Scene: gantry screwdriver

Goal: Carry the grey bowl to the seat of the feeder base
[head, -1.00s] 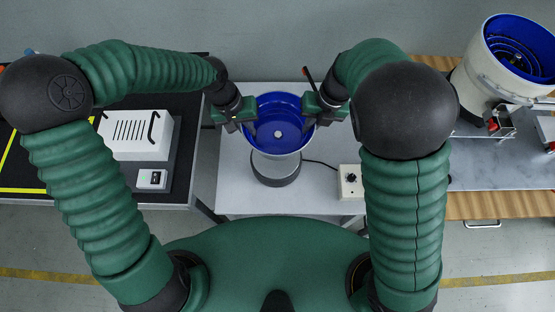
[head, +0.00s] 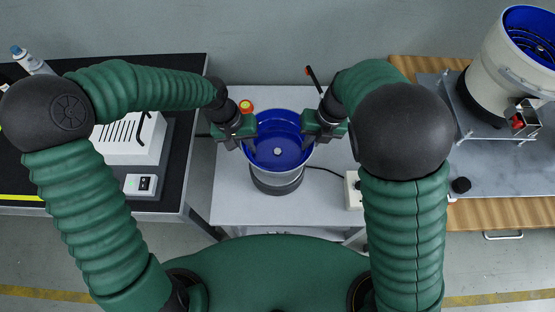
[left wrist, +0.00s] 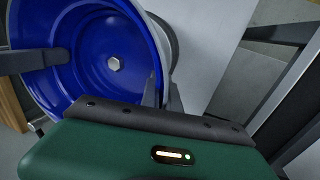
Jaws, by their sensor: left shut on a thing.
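The grey bowl (head: 278,138), blue inside, is upright between my two grippers at the middle table. It also shows in the left wrist view (left wrist: 88,40). My left gripper (head: 249,140) is shut on its left rim, with the two fingers either side of the wall in the left wrist view. My right gripper (head: 309,142) is at the right rim with a finger inside the bowl; its outer finger is hidden. The dark round feeder base (head: 278,184) stands directly below the bowl. The seat is hidden, and I cannot tell whether bowl and base touch.
A red-and-yellow button (head: 246,106) is behind my left gripper. A white control box (head: 353,190) with a cable stands right of the base. A white vented device (head: 130,140) is on the black left table. Another large feeder (head: 500,75) stands on the right bench.

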